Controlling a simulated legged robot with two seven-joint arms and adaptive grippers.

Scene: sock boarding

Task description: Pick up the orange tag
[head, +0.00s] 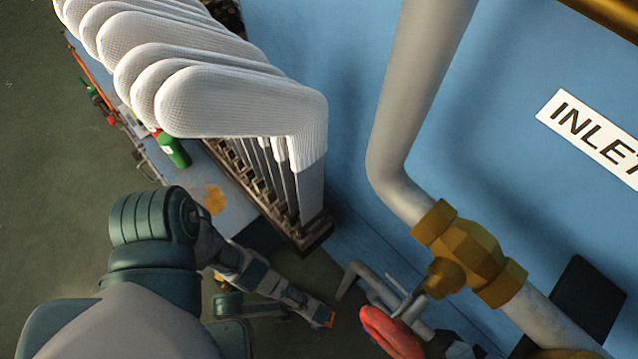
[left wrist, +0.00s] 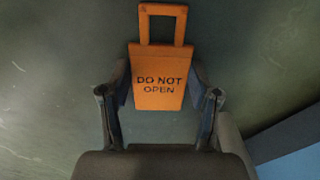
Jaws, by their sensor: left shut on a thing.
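The orange tag (left wrist: 158,78) reads "DO NOT OPEN" and has an open rectangular loop at its top. In the left wrist view it is upright between the two fingers of my left gripper (left wrist: 160,88), which are shut on its side edges. The loop sticks out beyond the fingertips. In the head view my left gripper (head: 312,311) is low in the picture, and only a small bit of the orange tag (head: 330,318) shows at its end. I cannot make out my right gripper.
A brass valve (head: 470,255) sits on a grey pipe (head: 400,120) along a blue wall. A red handle (head: 390,333) and thin grey bent parts (head: 372,287) are right of my left gripper. White socks (head: 230,100) stand on forms at upper left. Green floor (head: 50,220) is clear.

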